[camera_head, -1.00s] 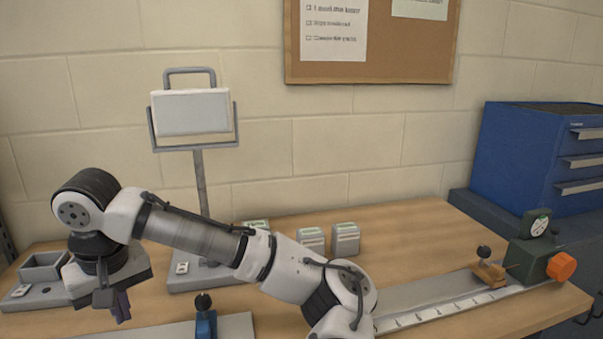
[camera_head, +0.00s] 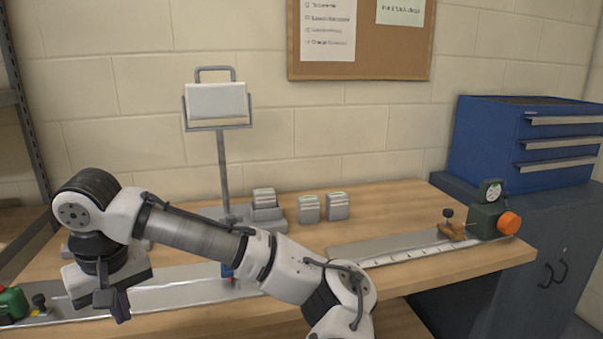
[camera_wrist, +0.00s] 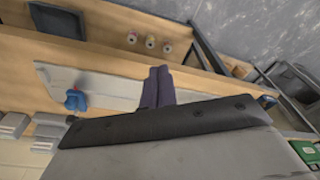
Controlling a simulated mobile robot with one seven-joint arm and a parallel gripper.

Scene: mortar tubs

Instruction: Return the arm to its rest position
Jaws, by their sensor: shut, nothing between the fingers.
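My arm reaches across the lower left of the head view, bent, with its elbow at bottom centre. My gripper (camera_head: 121,306) points down at the left, in front of the bench's front part. Its fingers are dark purple and lie together, shut and empty. In the wrist view the fingers (camera_wrist: 158,88) also sit side by side with no gap and nothing held. Behind them in that view lies a pale metal rail on the bench.
The wooden bench (camera_head: 400,212) carries a display stand (camera_head: 222,160), several grey tubs (camera_head: 309,208), a long rail (camera_head: 190,292) and a green device with an orange knob (camera_head: 509,223). A blue drawer cabinet (camera_head: 490,140) stands right. A shelf post (camera_head: 25,120) is at the left.

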